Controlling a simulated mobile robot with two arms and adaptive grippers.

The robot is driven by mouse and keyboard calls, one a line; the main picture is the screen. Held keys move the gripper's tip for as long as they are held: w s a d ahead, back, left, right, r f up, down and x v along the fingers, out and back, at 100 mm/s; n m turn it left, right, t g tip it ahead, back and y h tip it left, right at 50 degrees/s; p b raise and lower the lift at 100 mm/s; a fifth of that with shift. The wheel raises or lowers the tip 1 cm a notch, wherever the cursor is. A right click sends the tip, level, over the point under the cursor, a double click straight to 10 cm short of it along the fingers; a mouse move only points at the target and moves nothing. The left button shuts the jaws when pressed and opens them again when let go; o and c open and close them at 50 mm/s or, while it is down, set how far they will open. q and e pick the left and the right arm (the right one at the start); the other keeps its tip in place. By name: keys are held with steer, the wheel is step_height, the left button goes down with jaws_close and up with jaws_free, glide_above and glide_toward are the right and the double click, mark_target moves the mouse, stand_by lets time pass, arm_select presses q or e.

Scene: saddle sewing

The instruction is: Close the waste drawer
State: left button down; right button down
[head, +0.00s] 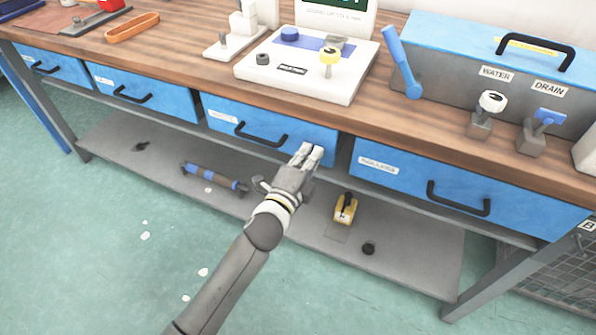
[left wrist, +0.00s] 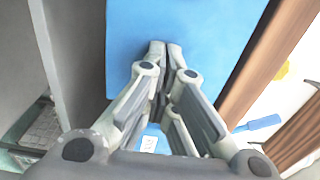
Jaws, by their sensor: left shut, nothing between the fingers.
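A row of blue drawers with black handles runs under the wooden workbench. My left gripper (head: 312,153) is shut and empty, with its fingertips at the right end of the front of the third drawer from the left (head: 275,127), to the right of its handle (head: 261,133). In the left wrist view the shut fingers (left wrist: 160,52) point at a plain blue panel (left wrist: 190,25); I cannot tell whether they touch it. The drawer labels are too small to read surely, so I cannot tell which drawer is for waste. My right gripper is not in view.
The rightmost drawer (head: 470,190) is beside it. The lower shelf (head: 300,228) holds a blue and grey tool (head: 213,177) and a yellow device (head: 345,208). A white panel (head: 305,68) and a blue-topped grey box (head: 440,75) stand on the bench.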

arm_select(q)
steer(key=v, duration=1.2)
